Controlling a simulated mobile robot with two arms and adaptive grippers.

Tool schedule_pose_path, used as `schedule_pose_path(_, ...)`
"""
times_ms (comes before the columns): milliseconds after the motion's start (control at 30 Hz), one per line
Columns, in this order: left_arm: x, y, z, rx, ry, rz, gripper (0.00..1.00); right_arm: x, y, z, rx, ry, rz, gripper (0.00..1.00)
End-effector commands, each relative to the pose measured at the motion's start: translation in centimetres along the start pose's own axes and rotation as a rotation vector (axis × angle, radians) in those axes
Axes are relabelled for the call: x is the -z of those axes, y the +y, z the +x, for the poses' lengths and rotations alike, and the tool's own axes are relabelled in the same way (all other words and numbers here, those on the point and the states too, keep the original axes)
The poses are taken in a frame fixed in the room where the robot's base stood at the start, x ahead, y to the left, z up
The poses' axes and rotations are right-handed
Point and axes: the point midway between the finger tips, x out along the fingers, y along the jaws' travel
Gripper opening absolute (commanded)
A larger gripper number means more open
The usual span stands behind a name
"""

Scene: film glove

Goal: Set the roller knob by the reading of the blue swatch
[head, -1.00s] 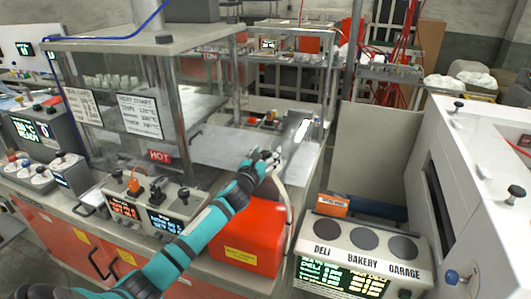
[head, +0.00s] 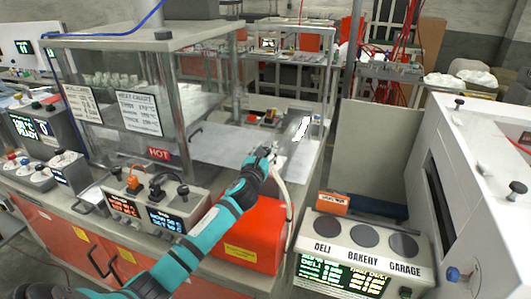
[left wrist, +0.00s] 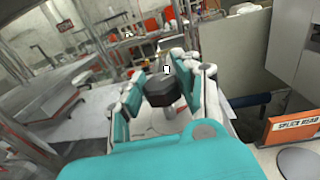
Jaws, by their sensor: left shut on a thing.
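My left gripper (head: 266,157) is above the red box on the bench, beside a pale hose. In the left wrist view, its teal and white fingers (left wrist: 166,80) are shut on a dark faceted knob-like thing (left wrist: 164,90). I cannot tell whether this is the roller knob. A grey control box (head: 126,208) with lit displays has dark knobs (head: 183,191) on top, left of my arm. I cannot make out a blue swatch. My right gripper is not in view.
The red box (head: 248,232) stands under my left forearm. A panel marked DELI, BAKERY, GARAGE (head: 368,252) is to its right. A white machine (head: 490,160) fills the right side.

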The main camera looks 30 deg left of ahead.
Motion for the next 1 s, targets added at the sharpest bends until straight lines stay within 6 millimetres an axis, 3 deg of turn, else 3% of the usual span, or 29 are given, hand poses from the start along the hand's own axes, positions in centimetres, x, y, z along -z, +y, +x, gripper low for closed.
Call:
schedule_pose_path(267,0.0,0.0,0.0,-0.009,0.0,0.001,0.0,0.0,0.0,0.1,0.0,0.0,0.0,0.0)
schedule_pose_path(300,0.1,0.0,-0.1,-0.009,0.0,0.001,0.34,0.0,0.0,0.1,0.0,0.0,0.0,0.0)
schedule_pose_path(500,0.0,0.0,0.0,-0.009,0.0,0.001,0.59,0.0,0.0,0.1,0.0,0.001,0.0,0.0)
schedule_pose_path(833,0.1,0.0,-0.4,-0.008,0.0,0.001,0.59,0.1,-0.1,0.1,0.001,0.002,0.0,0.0)
schedule_pose_path(1000,0.1,0.0,-2.8,-0.006,0.0,0.004,0.59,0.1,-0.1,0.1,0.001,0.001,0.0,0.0)
